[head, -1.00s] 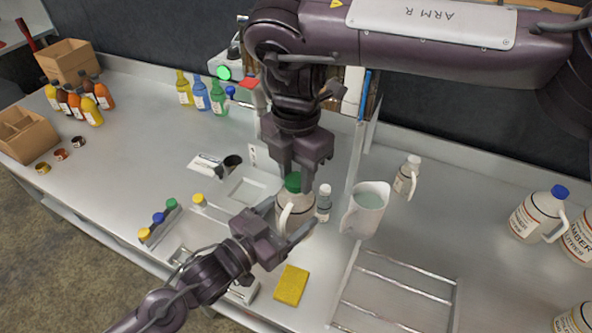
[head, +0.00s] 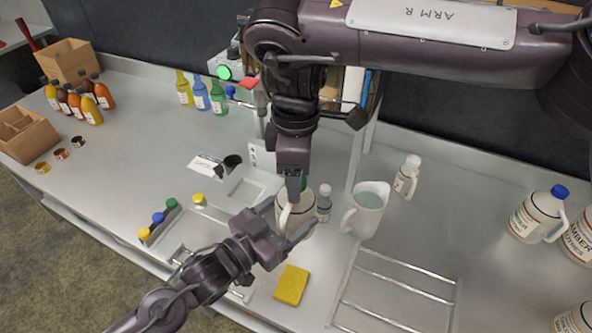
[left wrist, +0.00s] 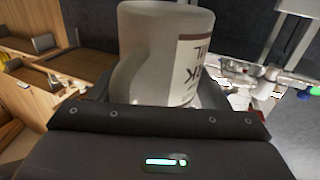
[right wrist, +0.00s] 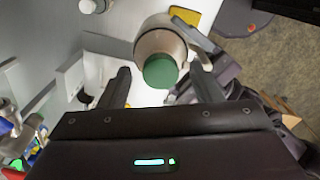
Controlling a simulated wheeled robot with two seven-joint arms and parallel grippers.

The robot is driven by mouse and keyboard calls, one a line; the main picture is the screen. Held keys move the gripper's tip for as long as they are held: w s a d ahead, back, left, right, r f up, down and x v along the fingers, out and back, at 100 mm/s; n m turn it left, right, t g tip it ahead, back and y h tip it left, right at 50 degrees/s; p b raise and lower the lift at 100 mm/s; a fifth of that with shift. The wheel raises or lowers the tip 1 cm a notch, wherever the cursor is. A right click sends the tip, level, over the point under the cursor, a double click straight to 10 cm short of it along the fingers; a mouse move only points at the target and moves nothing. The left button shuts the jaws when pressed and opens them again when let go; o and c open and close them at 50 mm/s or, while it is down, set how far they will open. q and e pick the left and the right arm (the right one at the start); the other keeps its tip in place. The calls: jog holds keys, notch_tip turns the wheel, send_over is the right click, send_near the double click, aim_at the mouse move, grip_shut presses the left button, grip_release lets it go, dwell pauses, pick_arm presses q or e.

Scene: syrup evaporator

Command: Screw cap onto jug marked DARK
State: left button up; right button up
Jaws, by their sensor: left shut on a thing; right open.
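The jug (head: 293,214) is a pale, handled container in the middle of the counter. Its label is partly readable as "RK" in the left wrist view (left wrist: 165,55). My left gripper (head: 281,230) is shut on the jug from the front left. A green cap (right wrist: 161,71) sits at the jug's mouth; whether it is threaded on cannot be told. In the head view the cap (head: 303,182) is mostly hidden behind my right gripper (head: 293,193). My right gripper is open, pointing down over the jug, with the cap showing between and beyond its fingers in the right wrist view.
A small bottle (head: 323,204) and a white pitcher (head: 366,212) stand close right of the jug. A yellow sponge (head: 291,285) and wire rack (head: 400,285) lie in front. A cap holder (head: 165,222) is at left. Blue-capped jug (head: 538,215) stands far right.

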pick_arm(q)
jog(key=shift+r, duration=0.15)
pick_arm(e)
jog(key=shift+r, duration=0.1)
notch_tip(320, 180, up, 12)
dwell(0.4)
dwell(0.3)
